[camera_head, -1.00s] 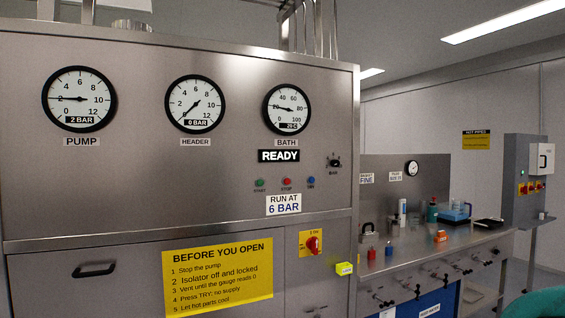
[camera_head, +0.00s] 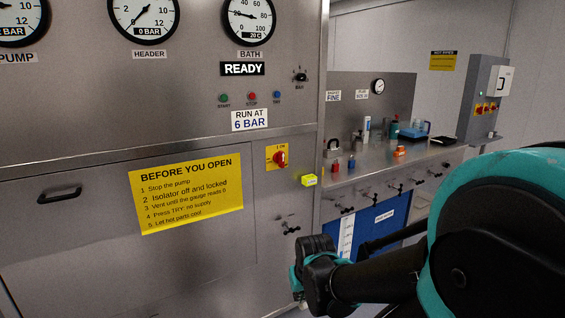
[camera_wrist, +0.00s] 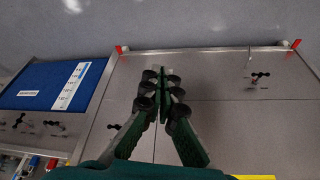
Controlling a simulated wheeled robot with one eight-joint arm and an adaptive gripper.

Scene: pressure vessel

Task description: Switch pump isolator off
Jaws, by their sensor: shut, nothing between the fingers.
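The pump isolator is a red rotary knob (camera_head: 279,159) on a yellow plate, low on the steel panel in the head view. Its exact setting is too small to read. My gripper (camera_wrist: 165,75) shows in the wrist view with its green and black fingers together and nothing between them. In the head view my arm reaches in from the right, its end below the knob and apart from it. The fingertips are not clear there. I cannot make out the knob in the wrist view.
A yellow-green tag (camera_head: 309,180) sits just right of and below the knob. A yellow "BEFORE YOU OPEN" sign (camera_head: 188,192) is to its left. A black handle (camera_head: 290,230) projects from the panel below. A bench (camera_head: 385,170) with several small objects stands to the right.

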